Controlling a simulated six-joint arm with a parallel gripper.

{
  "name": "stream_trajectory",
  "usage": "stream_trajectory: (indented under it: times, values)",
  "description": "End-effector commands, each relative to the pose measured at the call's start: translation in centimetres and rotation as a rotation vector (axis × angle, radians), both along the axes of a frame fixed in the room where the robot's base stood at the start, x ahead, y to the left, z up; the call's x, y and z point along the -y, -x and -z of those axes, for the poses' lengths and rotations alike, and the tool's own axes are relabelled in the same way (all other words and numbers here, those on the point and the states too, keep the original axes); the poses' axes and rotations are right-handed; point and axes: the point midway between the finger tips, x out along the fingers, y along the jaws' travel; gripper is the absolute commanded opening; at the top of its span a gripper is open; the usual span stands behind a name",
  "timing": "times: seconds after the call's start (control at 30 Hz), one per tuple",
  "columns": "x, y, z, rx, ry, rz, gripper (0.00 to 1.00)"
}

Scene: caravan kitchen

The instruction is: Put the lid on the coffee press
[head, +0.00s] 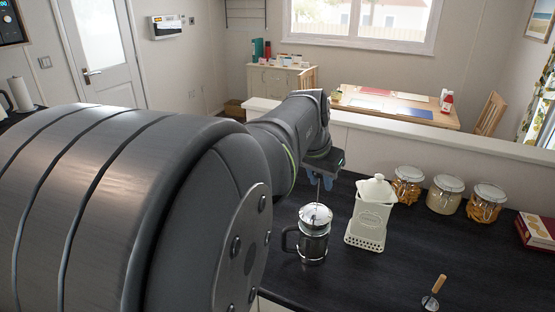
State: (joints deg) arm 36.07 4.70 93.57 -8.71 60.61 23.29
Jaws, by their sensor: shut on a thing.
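The coffee press (313,246) stands on the dark worktop, with its black handle on the left side. Its domed, shiny metal lid (315,214) is at the top of the glass, upright and over the mouth. I cannot tell whether the lid rests on the rim or hovers just above it. A thin plunger rod rises from the lid to my gripper (320,178). My gripper points down above the press and is shut on the lid's rod or knob; the fingertips are small and partly hidden by my arm.
A cream lidded canister (371,216) stands close to the right of the press. Several glass jars (446,194) stand behind it to the right. A wooden-handled utensil (434,293) is at the front right, and red books (538,231) lie at the right edge. The front middle worktop is clear.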

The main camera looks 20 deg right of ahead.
Motion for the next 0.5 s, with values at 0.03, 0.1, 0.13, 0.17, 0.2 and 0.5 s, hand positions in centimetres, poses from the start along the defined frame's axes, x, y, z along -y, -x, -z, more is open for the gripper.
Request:
stream_trajectory:
  times: [0.03, 0.1, 0.13, 0.17, 0.2, 0.5]
  values:
    - [0.0, 0.0, 0.01, 0.0, 0.0, 0.0, 0.0]
    - [0.0, 0.0, 0.01, 0.0, 0.0, 0.0, 0.0]
    - [0.0, 0.0, 0.01, 0.0, 0.0, 0.0, 0.0]
    - [0.0, 0.0, 0.01, 0.0, 0.0, 0.0, 0.0]
    - [0.0, 0.0, 0.0, 0.0, 0.0, 0.0, 0.0]
    - [0.0, 0.0, 0.0, 0.0, 0.0, 0.0, 0.5]
